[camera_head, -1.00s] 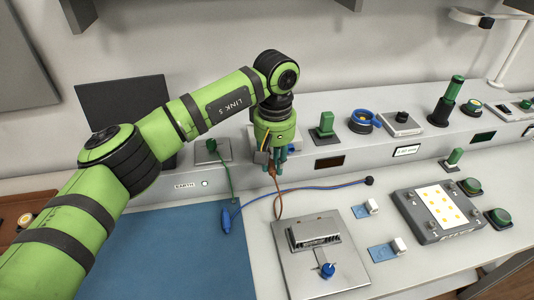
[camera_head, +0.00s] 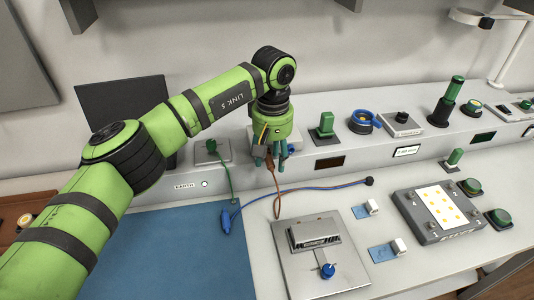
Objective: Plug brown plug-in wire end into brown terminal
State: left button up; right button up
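My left gripper (camera_head: 271,163) is in front of the grey panel's vertical face, pointing down. Its teal fingers appear closed around the brown plug (camera_head: 271,168), which shows between the fingertips. A brown wire (camera_head: 276,203) hangs from this plug and loops down near the metal plate unit. The brown terminal cannot be made out; my gripper covers part of the panel there. The blue plug (camera_head: 226,221) lies on the bench at the blue mat's edge, on a blue wire (camera_head: 290,190). My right gripper is not in view.
A metal plate unit (camera_head: 295,265) with a blue knob stands in front of the gripper. A green wire (camera_head: 230,180) hangs from a box on the left. A grey box with a yellow-dotted panel (camera_head: 440,210) stands at right.

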pick_arm(q)
notch_tip(320, 180, up, 12)
dwell(0.7)
dwell(1.0)
